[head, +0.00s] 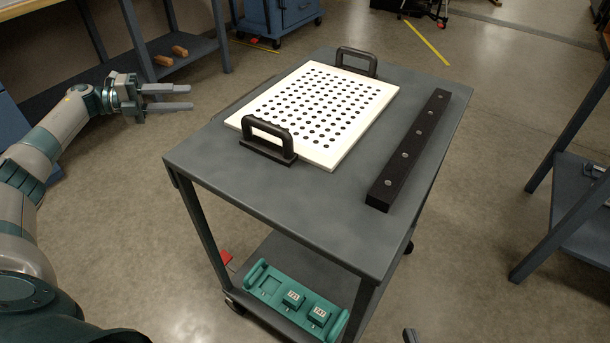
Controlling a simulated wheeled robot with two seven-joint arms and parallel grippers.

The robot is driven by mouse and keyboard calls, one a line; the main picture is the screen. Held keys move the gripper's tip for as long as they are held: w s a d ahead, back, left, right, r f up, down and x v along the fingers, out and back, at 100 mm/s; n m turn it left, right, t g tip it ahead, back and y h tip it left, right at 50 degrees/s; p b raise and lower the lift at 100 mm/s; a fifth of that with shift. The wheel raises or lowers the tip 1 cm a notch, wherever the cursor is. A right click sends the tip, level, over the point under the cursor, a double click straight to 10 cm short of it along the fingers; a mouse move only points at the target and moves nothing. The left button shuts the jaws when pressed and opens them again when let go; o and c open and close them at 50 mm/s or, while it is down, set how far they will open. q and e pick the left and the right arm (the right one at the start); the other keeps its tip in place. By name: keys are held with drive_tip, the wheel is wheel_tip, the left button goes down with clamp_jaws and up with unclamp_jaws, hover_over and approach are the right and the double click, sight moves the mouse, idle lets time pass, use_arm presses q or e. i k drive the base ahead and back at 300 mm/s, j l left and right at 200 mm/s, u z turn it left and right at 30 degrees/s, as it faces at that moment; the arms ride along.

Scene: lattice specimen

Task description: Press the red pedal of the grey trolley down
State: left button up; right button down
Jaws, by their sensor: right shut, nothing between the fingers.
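The grey trolley (300,208) stands in the middle of the head view. Its red pedal (226,258) shows as a small red piece low at the left, beside the trolley's near left leg and just above the floor. Part of the pedal is hidden behind the leg and frame. My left gripper (168,98) is open and empty, left of the trolley and well away from the pedal. Only the tip of my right gripper (409,335) shows at the bottom edge, right of the trolley; it is shut and holds nothing.
On the trolley top lie a white perforated plate (340,142) with two black handles and a black bar (408,152). The lower shelf holds a green tray (268,290) with two labelled blocks. A bench stands at the right. The floor left of the trolley is clear.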

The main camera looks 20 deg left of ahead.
sight(227, 258)
drive_tip(key=k, duration=1)
